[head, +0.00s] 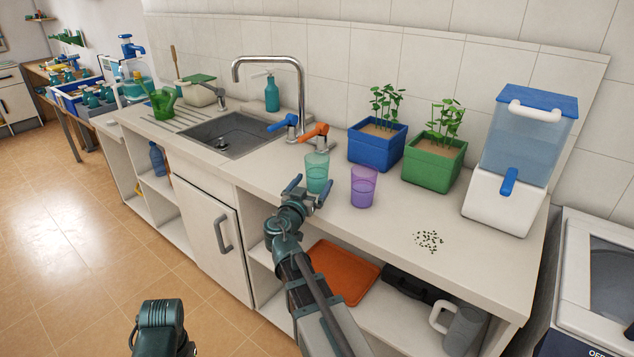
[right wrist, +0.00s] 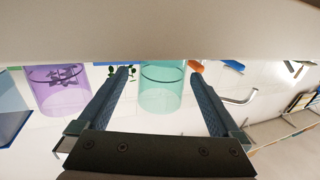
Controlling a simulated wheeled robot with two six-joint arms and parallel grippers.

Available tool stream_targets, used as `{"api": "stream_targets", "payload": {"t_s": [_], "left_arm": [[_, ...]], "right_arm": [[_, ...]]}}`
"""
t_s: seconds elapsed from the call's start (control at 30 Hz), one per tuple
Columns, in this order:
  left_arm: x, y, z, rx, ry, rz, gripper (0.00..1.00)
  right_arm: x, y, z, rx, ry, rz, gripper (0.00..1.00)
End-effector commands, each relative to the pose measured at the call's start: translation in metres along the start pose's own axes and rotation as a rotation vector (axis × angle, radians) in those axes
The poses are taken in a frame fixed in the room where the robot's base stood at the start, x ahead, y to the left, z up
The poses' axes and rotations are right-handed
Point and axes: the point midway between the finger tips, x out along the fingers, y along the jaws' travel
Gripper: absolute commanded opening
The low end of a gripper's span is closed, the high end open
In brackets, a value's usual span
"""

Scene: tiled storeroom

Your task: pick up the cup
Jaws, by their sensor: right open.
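A clear teal cup (head: 316,172) stands upright on the counter in front of the orange-handled tap. A clear purple cup (head: 363,187) stands to its right. My right gripper (head: 307,188) is open at the counter's front edge, its fingers pointing at the teal cup. In the right wrist view, which is upside down, the teal cup (right wrist: 162,92) shows in the gap between the two fingers (right wrist: 160,82), with nothing gripped. The purple cup (right wrist: 62,90) is outside the fingers there. My left gripper is out of view.
A blue planter (head: 376,146) and a green planter (head: 433,161) stand behind the cups. A water dispenser (head: 510,165) stands at the right end. Dark seeds (head: 429,241) lie on the counter (head: 385,240). The sink (head: 228,133) is to the left.

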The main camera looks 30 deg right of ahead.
Motion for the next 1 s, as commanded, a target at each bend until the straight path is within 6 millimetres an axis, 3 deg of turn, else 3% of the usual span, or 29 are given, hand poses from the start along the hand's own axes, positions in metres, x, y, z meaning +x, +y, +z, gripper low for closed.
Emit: {"api": "stream_targets", "payload": {"t_s": [0.3,0.57,0.67,1.0], "left_arm": [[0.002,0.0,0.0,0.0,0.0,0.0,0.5],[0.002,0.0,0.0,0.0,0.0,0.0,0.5],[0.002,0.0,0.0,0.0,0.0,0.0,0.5],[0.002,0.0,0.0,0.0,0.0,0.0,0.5]], "right_arm": [[0.044,-0.005,0.002,0.0,0.0,0.002,1.0],[0.048,-0.004,0.002,0.0,0.0,0.0,1.0],[0.048,-0.004,0.002,0.0,0.0,0.0,0.86],[0.048,-0.004,0.002,0.0,0.0,0.0,0.24]]}}
